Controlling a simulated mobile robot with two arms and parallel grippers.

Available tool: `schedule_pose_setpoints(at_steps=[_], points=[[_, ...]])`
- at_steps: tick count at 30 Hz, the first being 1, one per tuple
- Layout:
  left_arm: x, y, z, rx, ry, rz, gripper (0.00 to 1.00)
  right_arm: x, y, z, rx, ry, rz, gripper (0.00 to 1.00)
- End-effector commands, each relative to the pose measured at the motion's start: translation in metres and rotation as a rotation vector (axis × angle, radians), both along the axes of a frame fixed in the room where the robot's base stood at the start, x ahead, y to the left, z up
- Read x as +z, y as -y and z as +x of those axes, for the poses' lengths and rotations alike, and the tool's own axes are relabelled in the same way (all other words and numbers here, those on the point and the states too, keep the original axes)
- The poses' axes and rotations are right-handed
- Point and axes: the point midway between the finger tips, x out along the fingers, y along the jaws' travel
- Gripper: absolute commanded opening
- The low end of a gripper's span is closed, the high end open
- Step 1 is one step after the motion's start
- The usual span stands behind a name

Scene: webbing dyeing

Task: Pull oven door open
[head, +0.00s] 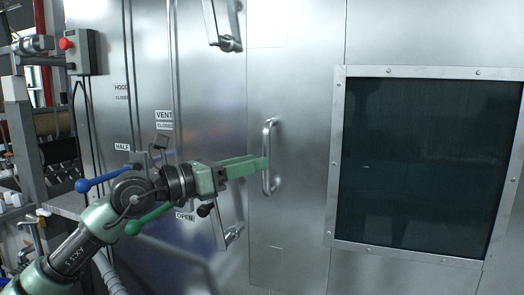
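The steel oven door (300,130) fills the middle of the head view and looks closed, flush with the wall beside it. A vertical metal bar handle (272,128) stands out on its left part. My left gripper (264,164) reaches in from the left, with its green fingers level and their tips at the middle of the handle. The fingers overlap the bar in the picture. I cannot tell whether they are closed on it or only around or beside it. My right gripper is not in view.
A dark framed window (430,165) is to the right. Lever handles stick out above (229,43) and below (232,235) my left gripper. A control box with a red button (67,43) is at the upper left. Blue (85,185) and green (134,227) levers show near my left wrist.

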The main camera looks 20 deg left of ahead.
Motion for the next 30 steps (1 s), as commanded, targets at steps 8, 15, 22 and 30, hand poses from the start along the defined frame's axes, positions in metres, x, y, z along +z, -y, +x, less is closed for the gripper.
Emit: schedule_pose_setpoints(at_steps=[8, 15, 22, 30], points=[[0.015, -0.024, 0.011, 0.100, 0.019, 0.155, 0.40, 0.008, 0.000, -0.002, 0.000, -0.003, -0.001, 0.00], [0.017, -0.001, 0.042, 0.096, 0.018, 0.150, 0.40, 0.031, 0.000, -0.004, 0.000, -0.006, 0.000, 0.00], [0.015, 0.014, 0.064, 0.097, 0.019, 0.152, 0.40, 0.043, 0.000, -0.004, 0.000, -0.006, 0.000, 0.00], [0.012, 0.017, 0.068, 0.097, 0.020, 0.152, 0.40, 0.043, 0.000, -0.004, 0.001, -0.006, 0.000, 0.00]])
